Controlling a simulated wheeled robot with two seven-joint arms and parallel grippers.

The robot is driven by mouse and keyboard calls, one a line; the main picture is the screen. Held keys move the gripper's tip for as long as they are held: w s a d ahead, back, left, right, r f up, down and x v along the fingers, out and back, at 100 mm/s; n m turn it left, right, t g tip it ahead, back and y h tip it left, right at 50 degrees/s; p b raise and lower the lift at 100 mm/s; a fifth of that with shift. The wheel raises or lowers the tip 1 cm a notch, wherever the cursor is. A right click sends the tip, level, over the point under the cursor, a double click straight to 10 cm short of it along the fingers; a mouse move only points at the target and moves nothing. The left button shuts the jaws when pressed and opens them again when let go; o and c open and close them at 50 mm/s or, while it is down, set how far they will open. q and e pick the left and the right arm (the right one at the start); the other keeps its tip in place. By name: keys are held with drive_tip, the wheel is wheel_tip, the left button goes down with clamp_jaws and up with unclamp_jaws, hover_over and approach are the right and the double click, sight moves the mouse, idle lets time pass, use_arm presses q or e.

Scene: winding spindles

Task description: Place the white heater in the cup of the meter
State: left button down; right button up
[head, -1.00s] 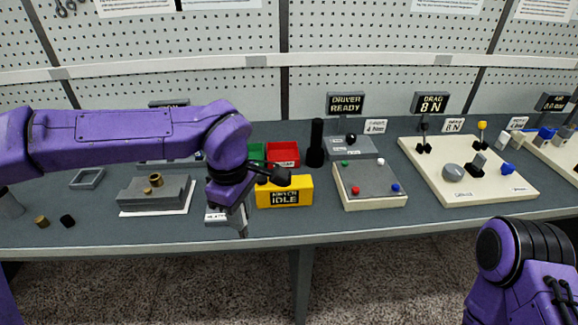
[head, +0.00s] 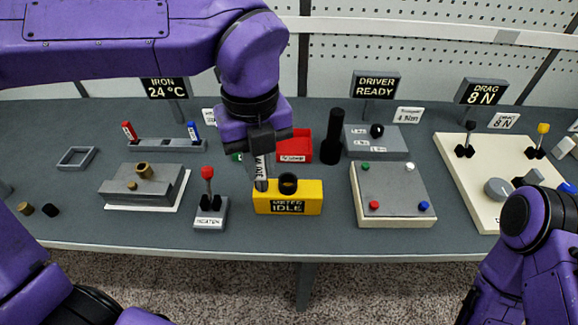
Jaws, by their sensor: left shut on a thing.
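The meter (head: 313,190) is a yellow box with a dark panel reading "METER IDLE". Its black round cup (head: 288,184) stands on top with an open mouth. My left gripper (head: 261,158) points down just behind and left of the cup, shut on the white heater (head: 261,172). The heater is a slim, pale, roughly upright stick with dark lettering and a darker lower end. Its lower end shows beside the cup's left side, not inside it; the gap in depth is hard to judge. My right arm shows at the lower right, its gripper out of view.
A rack (head: 160,145) with a red and a blue stick stands at the left. A red-knobbed lever box (head: 209,214) labelled "HEATER" is left of the meter. A red bin (head: 295,146) and a black cylinder (head: 332,138) stand behind. A button panel (head: 393,188) is at the right.

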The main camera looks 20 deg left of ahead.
use_arm(q)
drive_tip(key=w+f+p, duration=0.1)
drive_tip(key=w+f, duration=0.2)
drive_tip(key=w+d+f+p, duration=0.1)
drive_tip(key=w+f, duration=0.2)
drive_tip(key=f, duration=0.1)
drive_tip(key=w+f+p, duration=0.1)
drive_tip(key=w+f, duration=0.2)
drive_tip(key=shift+w+d+f, duration=0.15)
drive_tip(key=shift+d+f, duration=0.15)
drive_tip(key=shift+d, duration=0.1)
drive_tip(key=shift+w+f, duration=0.1)
drive_tip(key=shift+f, duration=0.25)
drive_tip(key=c, duration=1)
unclamp_jaws()
drive_tip(key=shift+c, duration=0.2)
wheel_tip(320, 180, up, 12)
drive_tip(key=b, duration=0.1)
drive_tip(key=shift+r+b, duration=0.2)
drive_tip(key=shift+b, duration=0.1)
